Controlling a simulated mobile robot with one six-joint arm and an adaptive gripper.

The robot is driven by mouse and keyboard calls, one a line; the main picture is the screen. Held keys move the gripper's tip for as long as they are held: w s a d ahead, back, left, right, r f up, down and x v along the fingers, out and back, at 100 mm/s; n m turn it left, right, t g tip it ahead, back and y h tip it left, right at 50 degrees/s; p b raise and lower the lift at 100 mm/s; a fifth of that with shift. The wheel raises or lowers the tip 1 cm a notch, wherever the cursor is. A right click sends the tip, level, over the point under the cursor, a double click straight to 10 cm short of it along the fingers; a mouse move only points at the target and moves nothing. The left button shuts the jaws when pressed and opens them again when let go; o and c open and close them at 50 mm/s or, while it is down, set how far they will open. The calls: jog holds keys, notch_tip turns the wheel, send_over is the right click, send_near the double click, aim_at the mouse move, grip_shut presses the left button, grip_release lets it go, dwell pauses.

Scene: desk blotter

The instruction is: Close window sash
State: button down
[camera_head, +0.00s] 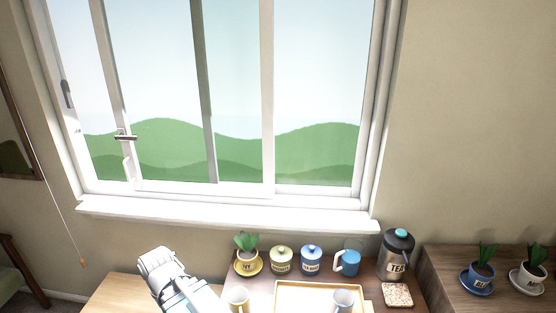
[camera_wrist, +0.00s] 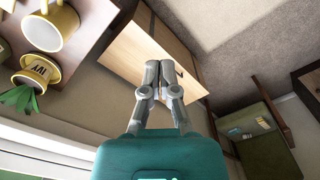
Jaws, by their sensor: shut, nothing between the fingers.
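The window sash (camera_head: 112,75) has a white upright stile with a lever handle (camera_head: 125,137) low on it. It stands a little right of the left jamb, and a narrow gap with green hills shows between them. A dark latch plate (camera_head: 67,94) is on the left jamb. My gripper (camera_wrist: 160,68) is shut and empty in the wrist view, over the floor and a light wooden cabinet, away from the sash. In the head view my arm shows at the bottom, below the sill; its fingertips cannot be made out there.
The white sill (camera_head: 225,214) is clear. Below it a desk holds an ivy pot (camera_head: 247,257), two lidded jars (camera_head: 281,260), a blue mug (camera_head: 347,262), a tea canister (camera_head: 396,258) and a tray (camera_head: 318,286). A cord (camera_head: 55,190) hangs left of the window.

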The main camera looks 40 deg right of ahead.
jog(key=w+d+r+m+t+y, duration=0.4)
jog(key=w+d, duration=0.4)
jog(key=d, duration=0.6)
jog(key=w+d+r+m+t+y, duration=0.1)
jog(key=w+d+r+m+t, duration=0.35)
jog(key=d, duration=0.85)
jog(key=s+d+r+m+t+h, duration=0.2)
jog(key=d+r+m+t, duration=0.1)
jog(key=d, duration=0.9)
jog(key=s+d+r+m+t+h, duration=0.2)
jog(key=d+r+m+t, duration=0.1)
jog(key=d, duration=0.8)
jog(key=s+d+r+m+t+h, duration=0.2)
jog(key=d+r+m+t, duration=0.1)
jog(key=d, duration=0.9)
jog(key=shift+s+d+r+m+h, duration=0.2)
jog(key=shift+d+r+m+h, duration=0.1)
jog(key=shift+m, duration=0.45)
jog(key=shift+w+t, duration=0.1)
jog(key=shift+t, duration=0.15)
